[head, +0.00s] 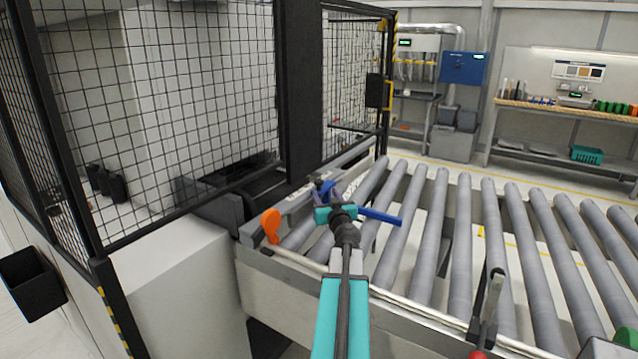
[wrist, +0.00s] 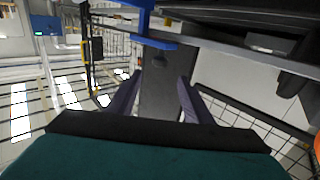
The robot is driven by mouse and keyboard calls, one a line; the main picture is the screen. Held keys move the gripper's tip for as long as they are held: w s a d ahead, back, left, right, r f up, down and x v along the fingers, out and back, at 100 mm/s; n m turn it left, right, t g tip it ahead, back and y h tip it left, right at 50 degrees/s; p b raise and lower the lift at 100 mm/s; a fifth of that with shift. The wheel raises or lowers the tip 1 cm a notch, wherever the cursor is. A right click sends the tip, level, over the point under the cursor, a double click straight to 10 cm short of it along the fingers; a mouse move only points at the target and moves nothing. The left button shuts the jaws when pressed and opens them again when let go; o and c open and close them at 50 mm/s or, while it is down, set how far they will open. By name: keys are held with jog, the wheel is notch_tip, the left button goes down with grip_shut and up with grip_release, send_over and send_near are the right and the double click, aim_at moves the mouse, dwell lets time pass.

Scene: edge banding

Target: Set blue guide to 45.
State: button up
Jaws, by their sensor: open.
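The blue guide shows in the head view as a blue bar (head: 380,215) reaching right over the rollers, with another blue part beside my gripper. In the wrist view the blue guide (wrist: 146,20) is at the top, just beyond the fingertips. My gripper (head: 327,194) is over the near left end of the conveyor, close to the guide and partly covering it. In the wrist view my gripper (wrist: 155,90) is open, its two dark fingers apart with nothing between them. A grey rail (head: 298,200) with small markings runs beside the guide; the markings are too small to read.
An orange handle (head: 270,226) stands at the rail's near end. Grey rollers (head: 460,240) fill the right. A black mesh fence (head: 200,90) stands left and behind. Shelves stand far back.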

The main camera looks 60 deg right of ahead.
aim_at(320, 183)
jog(key=shift+b+x, duration=0.3)
jog(key=shift+x, duration=5.55)
grip_shut()
